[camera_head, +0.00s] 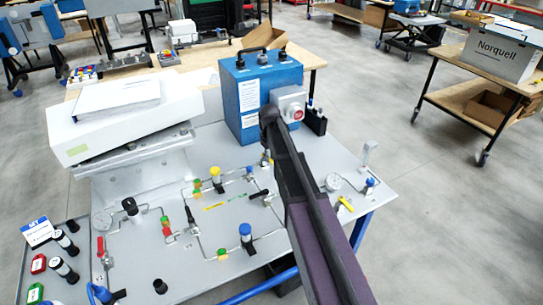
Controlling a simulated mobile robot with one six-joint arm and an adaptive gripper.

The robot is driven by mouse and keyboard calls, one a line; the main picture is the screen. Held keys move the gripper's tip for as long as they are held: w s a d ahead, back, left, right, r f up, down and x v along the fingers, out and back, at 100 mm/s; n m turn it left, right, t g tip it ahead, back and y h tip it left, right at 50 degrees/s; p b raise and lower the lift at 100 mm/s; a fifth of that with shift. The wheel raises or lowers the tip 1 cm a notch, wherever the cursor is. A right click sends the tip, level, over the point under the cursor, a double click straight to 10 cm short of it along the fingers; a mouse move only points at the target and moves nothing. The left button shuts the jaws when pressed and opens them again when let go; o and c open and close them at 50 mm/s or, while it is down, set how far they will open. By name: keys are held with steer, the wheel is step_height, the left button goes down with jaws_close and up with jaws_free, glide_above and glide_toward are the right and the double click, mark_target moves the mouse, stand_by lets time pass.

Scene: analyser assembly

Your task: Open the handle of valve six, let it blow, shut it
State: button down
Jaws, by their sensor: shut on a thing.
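A grey panel (160,262) carries thin metal tubing and several small valves. A red lever handle (100,246) stands at the left, a black lever (190,215) in the middle, and another black lever (258,194) near my arm. A yellow handle (346,204) lies to the right of my arm. Number labels are too small to read, so I cannot tell which handle is valve six. My dark arm reaches from the bottom edge up across the right part of the panel.
A blue box (240,95) and a white instrument (130,122) stand at the panel's back. Pressure gauges (333,182) and blue and yellow knobs (215,172) rise from the panel. A table with a Narquell box (497,50) is at far right. Floor is clear right of the panel.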

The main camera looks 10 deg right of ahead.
steer(key=shift+s+a+m, duration=0.2)
steer(key=shift+a+m, duration=0.15)
steer(key=shift+m, duration=0.65)
steer(key=c, duration=0.6)
jaws_free()
steer(key=shift+w+d+n, duration=0.15)
steer(key=shift+n, duration=0.25)
